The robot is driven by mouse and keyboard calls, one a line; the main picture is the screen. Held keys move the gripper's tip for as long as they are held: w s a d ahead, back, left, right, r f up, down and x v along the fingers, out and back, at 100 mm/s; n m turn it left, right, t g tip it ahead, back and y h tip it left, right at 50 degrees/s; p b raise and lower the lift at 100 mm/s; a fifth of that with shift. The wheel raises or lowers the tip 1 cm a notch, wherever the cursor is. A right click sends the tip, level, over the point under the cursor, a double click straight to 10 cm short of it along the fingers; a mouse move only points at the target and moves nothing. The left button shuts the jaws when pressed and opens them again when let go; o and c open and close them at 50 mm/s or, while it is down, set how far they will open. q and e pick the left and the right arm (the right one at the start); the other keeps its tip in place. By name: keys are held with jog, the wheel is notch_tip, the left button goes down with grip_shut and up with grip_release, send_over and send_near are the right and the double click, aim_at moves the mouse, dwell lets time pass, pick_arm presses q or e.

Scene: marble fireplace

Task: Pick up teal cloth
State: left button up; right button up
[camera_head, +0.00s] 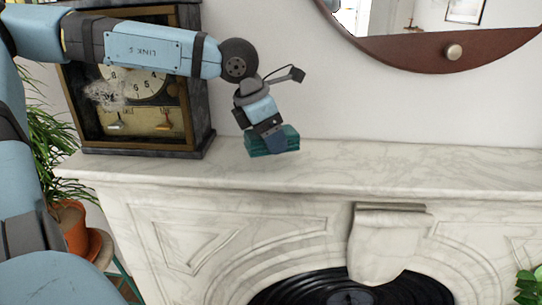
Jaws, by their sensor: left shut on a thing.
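The teal cloth (255,145) is a small folded block at the end of my left gripper (275,141). My left arm comes in from the left, and its gripper points down with its fingers closed on the cloth. The cloth appears just above the marble mantel (360,165); I cannot tell whether it still touches the surface. The fingers hide part of the cloth. My right gripper is not in view.
A dark-framed clock (180,130) stands on the mantel at the left, behind my arm. A round wood-framed mirror (420,48) hangs above at the right. A potted plant (75,225) stands at lower left. The mantel right of the cloth is clear.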

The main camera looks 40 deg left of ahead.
pick_arm(q)
notch_tip(320, 180, up, 15)
jog(key=b, duration=0.1)
jog(key=shift+s+f, duration=0.1)
jog(key=shift+f, duration=0.05)
